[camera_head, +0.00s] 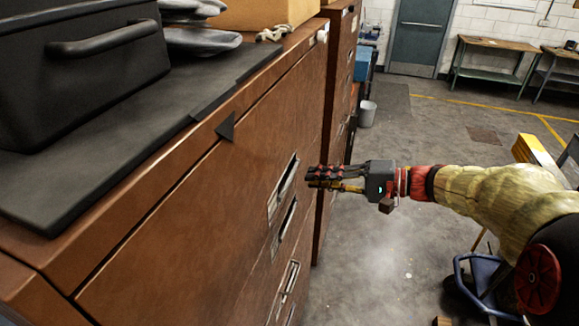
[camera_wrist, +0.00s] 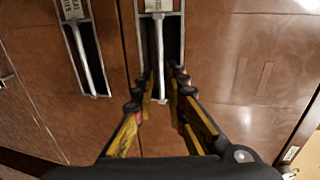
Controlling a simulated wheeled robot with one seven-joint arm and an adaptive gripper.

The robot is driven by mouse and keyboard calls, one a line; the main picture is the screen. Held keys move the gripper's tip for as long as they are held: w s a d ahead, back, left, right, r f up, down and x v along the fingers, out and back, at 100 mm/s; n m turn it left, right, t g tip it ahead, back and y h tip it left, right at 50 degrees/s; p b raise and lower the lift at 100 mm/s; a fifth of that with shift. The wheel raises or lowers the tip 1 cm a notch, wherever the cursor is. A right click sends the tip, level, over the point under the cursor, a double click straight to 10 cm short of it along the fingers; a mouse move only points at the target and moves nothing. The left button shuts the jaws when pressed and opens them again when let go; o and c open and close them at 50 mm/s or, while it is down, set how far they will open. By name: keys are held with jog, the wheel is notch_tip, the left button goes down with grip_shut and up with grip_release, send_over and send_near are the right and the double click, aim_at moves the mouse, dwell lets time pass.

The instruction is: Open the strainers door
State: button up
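The brown wooden cabinet (camera_head: 190,215) fills the left of the head view, with several recessed metal pulls down its front. The upper pull (camera_head: 284,184) is closest to my gripper (camera_head: 325,178), which reaches in from the right. In the wrist view, one pull with a vertical bar (camera_wrist: 159,55) and a label plate (camera_wrist: 158,5) lies between the fingers of my gripper (camera_wrist: 162,100). The fingers are apart, one on each side of the bar; contact cannot be told. A second pull (camera_wrist: 90,60) is to the left. Its label is too small to read surely. The fronts look closed.
A black case (camera_head: 85,75) and a dark mat (camera_head: 60,195) lie on the cabinet top. A taller cabinet (camera_head: 338,90) stands beyond. The grey floor (camera_head: 375,250) right of the cabinet is mostly clear; a blue cart (camera_head: 485,285) is at lower right.

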aim_at(290, 176)
jog(key=x, duration=0.7)
jog(key=shift+a+p, duration=0.3)
grip_shut()
dwell(0.4)
jog(key=shift+d, duration=0.1)
